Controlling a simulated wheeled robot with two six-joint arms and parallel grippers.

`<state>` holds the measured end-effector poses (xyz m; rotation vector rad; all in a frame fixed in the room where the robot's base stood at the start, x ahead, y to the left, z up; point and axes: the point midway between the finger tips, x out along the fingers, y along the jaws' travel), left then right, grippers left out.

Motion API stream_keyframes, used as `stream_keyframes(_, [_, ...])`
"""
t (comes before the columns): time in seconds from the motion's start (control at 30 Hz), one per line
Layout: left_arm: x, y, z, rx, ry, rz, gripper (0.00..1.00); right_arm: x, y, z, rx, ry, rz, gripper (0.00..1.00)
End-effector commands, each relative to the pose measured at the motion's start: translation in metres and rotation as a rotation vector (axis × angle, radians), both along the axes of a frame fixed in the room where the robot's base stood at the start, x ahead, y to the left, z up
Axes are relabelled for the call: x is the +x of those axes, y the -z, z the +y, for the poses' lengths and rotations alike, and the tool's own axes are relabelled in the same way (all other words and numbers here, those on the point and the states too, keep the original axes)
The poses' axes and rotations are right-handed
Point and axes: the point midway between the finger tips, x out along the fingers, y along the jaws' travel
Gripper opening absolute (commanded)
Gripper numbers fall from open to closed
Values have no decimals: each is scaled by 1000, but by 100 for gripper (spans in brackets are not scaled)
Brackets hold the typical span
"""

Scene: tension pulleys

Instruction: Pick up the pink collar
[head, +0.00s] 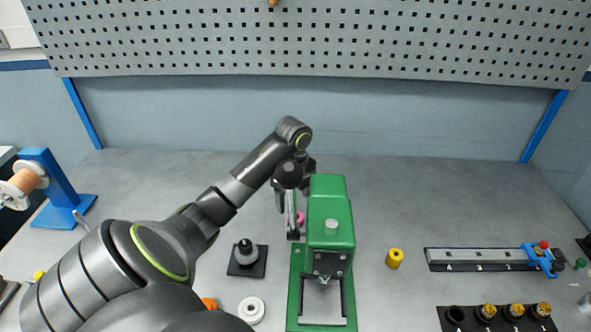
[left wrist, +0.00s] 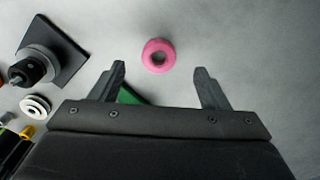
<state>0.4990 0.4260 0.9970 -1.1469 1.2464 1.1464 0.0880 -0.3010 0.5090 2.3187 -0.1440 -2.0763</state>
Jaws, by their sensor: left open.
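The pink collar (left wrist: 158,56) is a short ring with a centre hole, lying on the grey bench. In the left wrist view it sits just beyond and between the fingertips. In the head view only a sliver of the pink collar (head: 300,217) shows between my left gripper and the green press. My left gripper (head: 290,222) points down beside the press. Its two fingers are apart and empty in the left wrist view (left wrist: 160,78). The collar is not between the fingers. My right gripper is in neither view.
The green press (head: 330,215) stands right beside my left gripper. A black post on a square base (head: 247,260) and a white ring (head: 251,309) lie to the left. A yellow collar (head: 395,258) and a grey rail (head: 475,259) are to the right. The back of the bench is clear.

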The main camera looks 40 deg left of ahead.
Motion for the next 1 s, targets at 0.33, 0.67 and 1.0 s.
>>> stream_keyframes(0.33, [-2,39,-4,-4,-1,6,69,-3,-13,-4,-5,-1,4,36])
stream_keyframes(0.67, [-1,65,-3,-1,1,2,69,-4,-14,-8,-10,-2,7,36])
stream_keyframes(1.0, [-1,64,-3,0,1,2,40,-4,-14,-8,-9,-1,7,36])
